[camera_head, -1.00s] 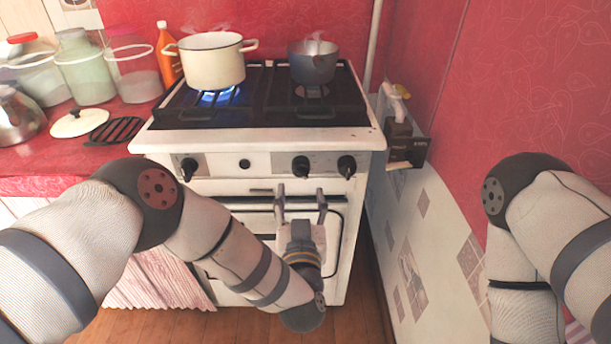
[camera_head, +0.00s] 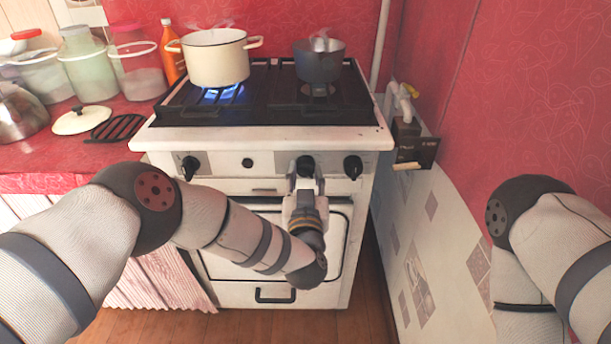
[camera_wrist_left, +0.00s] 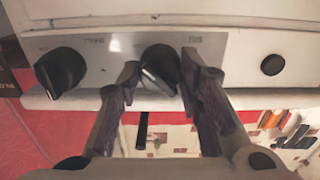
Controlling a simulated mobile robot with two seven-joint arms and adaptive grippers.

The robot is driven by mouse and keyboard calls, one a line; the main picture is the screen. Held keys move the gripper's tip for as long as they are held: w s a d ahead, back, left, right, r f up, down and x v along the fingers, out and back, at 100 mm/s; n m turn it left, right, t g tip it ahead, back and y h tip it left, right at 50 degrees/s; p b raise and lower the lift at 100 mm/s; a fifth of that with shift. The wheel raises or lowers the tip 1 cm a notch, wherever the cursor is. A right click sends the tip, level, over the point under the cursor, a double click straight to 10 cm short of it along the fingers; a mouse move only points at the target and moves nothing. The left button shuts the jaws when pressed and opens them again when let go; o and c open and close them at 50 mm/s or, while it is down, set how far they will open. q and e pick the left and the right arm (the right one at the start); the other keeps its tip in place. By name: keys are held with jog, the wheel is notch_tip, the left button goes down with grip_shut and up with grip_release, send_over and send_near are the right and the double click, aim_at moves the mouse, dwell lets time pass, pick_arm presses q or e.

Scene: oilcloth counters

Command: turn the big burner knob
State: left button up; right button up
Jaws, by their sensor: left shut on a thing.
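The stove front has a row of black knobs. The middle burner knob (camera_head: 305,166), just right of the small round button (camera_head: 247,163), is at my left gripper (camera_head: 305,184). In the left wrist view this knob (camera_wrist_left: 160,68) sits between the two fingers, and my left gripper (camera_wrist_left: 163,84) is shut on it. Its printed label is too small to read surely. Another knob (camera_head: 352,167) is to its right, and one more (camera_head: 190,167) is at the far left of the panel. My right gripper is out of view; only its arm shows.
A cream pot (camera_head: 215,62) stands over a lit blue flame, and a dark saucepan (camera_head: 320,65) is on the right burner. The oven door (camera_head: 230,240) is below the panel. A lid (camera_head: 80,121) and jars are on the left counter.

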pick_arm(q)
jog(key=shift+n, duration=0.3)
jog(key=n, duration=1)
jog(key=shift+b, duration=0.3)
jog(key=n, duration=0.3)
jog(key=shift+d+n, duration=0.1)
jog(key=shift+n, duration=0.2)
jog(key=n+b, duration=0.1)
jog(key=n, duration=0.5)
jog(key=shift+b, duration=0.3)
jog(key=n+b, duration=0.1)
jog(key=n, duration=0.4)
jog(key=shift+r+n+b, duration=0.1)
jog(key=shift+n+b, duration=0.35)
jog(key=shift+n, duration=0.35)
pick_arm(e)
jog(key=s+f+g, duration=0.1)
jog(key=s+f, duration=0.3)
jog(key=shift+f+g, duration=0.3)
pick_arm(q)
jog(key=shift+r, duration=0.1)
